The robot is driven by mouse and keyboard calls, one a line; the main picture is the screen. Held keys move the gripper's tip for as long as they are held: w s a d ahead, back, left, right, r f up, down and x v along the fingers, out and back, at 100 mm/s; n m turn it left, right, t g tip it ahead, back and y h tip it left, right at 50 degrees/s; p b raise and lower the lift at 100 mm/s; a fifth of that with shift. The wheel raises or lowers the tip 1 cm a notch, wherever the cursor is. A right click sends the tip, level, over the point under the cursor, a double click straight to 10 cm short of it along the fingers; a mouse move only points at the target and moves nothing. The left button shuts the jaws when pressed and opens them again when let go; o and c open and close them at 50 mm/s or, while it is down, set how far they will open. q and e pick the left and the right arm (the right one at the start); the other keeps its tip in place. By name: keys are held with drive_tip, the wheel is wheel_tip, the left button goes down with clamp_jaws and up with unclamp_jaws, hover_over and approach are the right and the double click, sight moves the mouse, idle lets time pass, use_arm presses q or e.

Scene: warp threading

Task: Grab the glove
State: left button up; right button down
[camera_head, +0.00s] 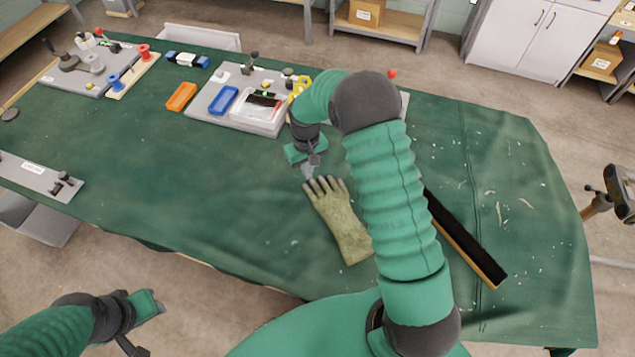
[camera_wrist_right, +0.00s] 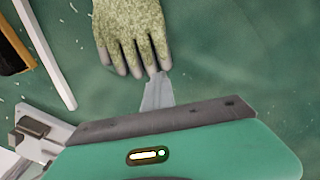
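A speckled olive-green work glove (camera_head: 339,220) with grey fingertips lies flat on the green-covered table, fingers pointing away from me. My right gripper (camera_head: 308,172) is just beyond the fingertips, low over the cloth. In the right wrist view the glove (camera_wrist_right: 130,30) is at the top, and the tip of my right gripper (camera_wrist_right: 157,95) is close to its fingertips. I cannot tell whether they touch. Only one finger shows clearly, so its opening is unclear. My left gripper (camera_head: 148,304) is at the lower left, away from the table, its opening unclear.
A black brush with a wooden edge (camera_head: 465,240) lies right of my right arm. A grey board (camera_head: 235,105) with blue trays and fixtures stands at the back, beside an orange tray (camera_head: 181,97). The table cloth (camera_head: 200,180) left of the glove is clear.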

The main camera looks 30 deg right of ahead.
drive_tip(key=shift+d, duration=0.2)
drive_tip(key=c, duration=1.1)
unclamp_jaws()
drive_tip(key=shift+w+a, duration=0.1)
drive_tip(key=shift+a, duration=0.1)
drive_tip(key=o, duration=0.7)
drive_tip(key=shift+d, duration=0.1)
drive_tip(key=shift+c, duration=0.2)
